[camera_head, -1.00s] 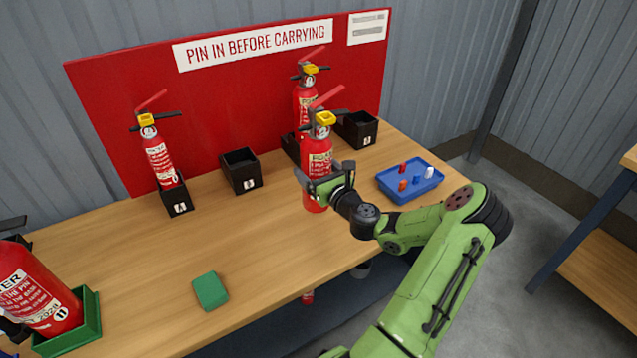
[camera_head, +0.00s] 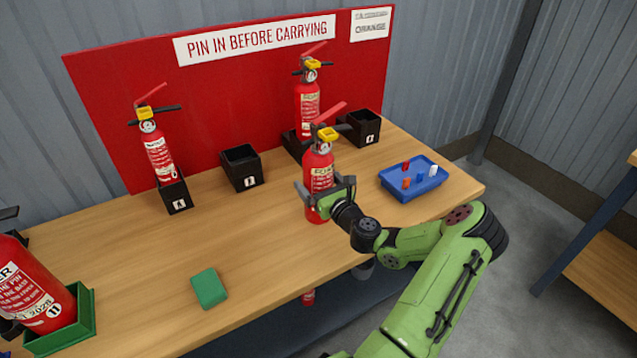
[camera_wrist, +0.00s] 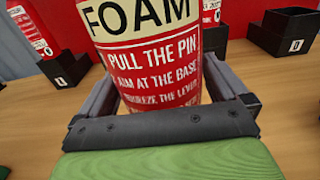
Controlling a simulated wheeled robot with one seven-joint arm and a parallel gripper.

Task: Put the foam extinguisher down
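The foam extinguisher (camera_head: 318,172) is red with a yellow collar and a red lever. It stands upright over the front middle of the table, and I cannot tell whether its base touches the wood. My gripper (camera_head: 324,192) reaches it from the front right, with one finger on each side of its body, and looks shut on it. In the wrist view the fingers flank the body (camera_wrist: 155,60) just below the FOAM label. The far side of the body and the fingertips are hidden.
Behind stands another red extinguisher (camera_head: 308,105) in a black holder. Empty black holders (camera_head: 242,170) (camera_head: 362,128) stand along the red board. A blue tray (camera_head: 425,187) is to the right, a green block (camera_head: 209,288) at front left. Table left of my gripper is clear.

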